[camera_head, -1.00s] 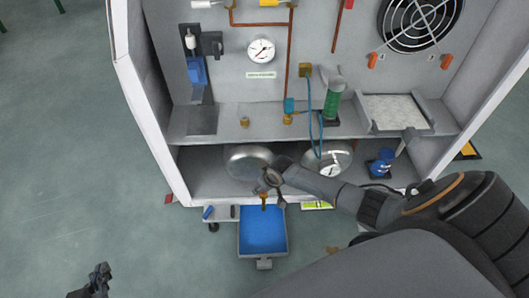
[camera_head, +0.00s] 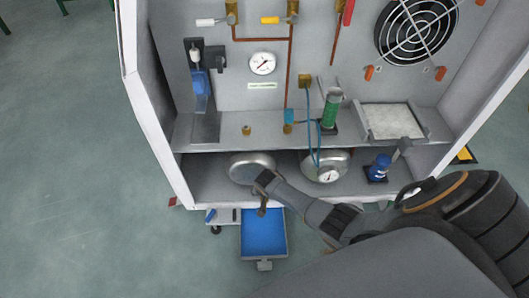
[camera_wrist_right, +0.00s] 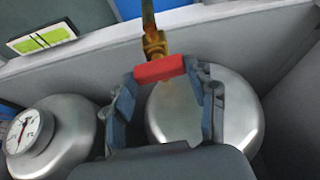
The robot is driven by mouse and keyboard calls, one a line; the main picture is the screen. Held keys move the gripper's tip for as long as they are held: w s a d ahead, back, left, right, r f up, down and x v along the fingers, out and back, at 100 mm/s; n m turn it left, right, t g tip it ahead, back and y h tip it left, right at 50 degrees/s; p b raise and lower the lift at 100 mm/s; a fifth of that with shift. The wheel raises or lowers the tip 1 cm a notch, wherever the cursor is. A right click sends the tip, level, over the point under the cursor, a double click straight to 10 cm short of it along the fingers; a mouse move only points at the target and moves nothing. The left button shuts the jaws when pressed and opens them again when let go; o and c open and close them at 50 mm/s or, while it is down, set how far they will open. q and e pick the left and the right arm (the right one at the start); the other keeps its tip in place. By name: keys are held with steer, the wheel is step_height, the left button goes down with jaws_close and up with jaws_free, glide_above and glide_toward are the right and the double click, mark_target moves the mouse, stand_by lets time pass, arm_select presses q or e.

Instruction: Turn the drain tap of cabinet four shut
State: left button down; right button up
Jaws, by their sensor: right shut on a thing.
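The drain tap is a brass valve (camera_wrist_right: 154,42) with a red handle (camera_wrist_right: 160,69), in the right wrist view. The red handle lies crosswise to the brass pipe, with a slight tilt. My right gripper (camera_wrist_right: 160,78) is shut on the handle, one finger at each end. In the head view my right gripper (camera_head: 264,183) is at the cabinet's lower front edge, in front of a silver tank (camera_head: 250,165). The tap's brass spout (camera_head: 263,209) shows just below it, and the gripper hides the handle. My left gripper is out of view.
A blue tray (camera_head: 263,232) sits below the tap. The cabinet's shelf edge (camera_head: 200,203) is close. The floor at left is clear.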

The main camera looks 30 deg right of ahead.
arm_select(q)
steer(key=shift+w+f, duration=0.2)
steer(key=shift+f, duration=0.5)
arm_select(e)
steer(key=shift+a+m, duration=0.1)
steer(key=shift+m, duration=0.4)
steer(key=o, duration=1.2)
steer(key=shift+c, duration=0.2)
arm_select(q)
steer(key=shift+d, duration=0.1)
arm_select(e)
steer(key=v, duration=1.2)
steer(key=shift+a, duration=0.2)
steer(key=shift+w, duration=0.1)
